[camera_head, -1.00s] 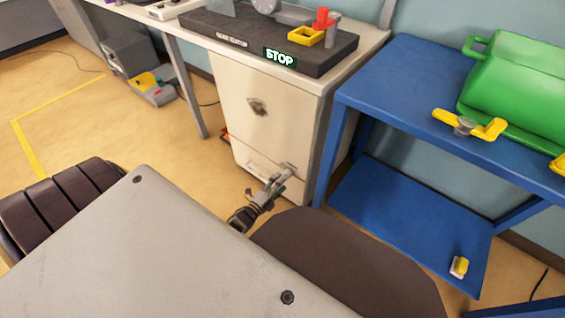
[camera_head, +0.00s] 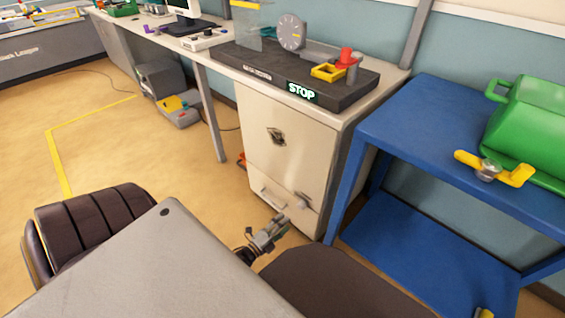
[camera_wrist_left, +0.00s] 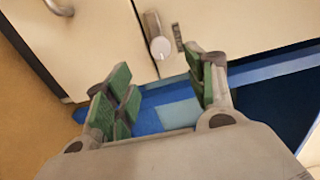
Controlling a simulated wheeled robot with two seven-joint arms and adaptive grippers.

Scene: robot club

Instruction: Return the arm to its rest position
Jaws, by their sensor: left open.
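My left gripper (camera_head: 272,232) is low in front of the white cabinet (camera_head: 285,150), just beyond the edge of my grey body. In the left wrist view my left gripper (camera_wrist_left: 160,95) is open, its green-padded fingers apart with nothing between them. Past the fingertips, the wrist view shows the cabinet front (camera_wrist_left: 105,40) and a round knob (camera_wrist_left: 160,47), apart from the fingers. My right gripper is in neither view.
A blue shelf unit (camera_head: 420,120) with a green container (camera_head: 535,125) and a yellow-handled part (camera_head: 495,170) stands right of the cabinet. Open floor (camera_head: 120,150) lies to the left.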

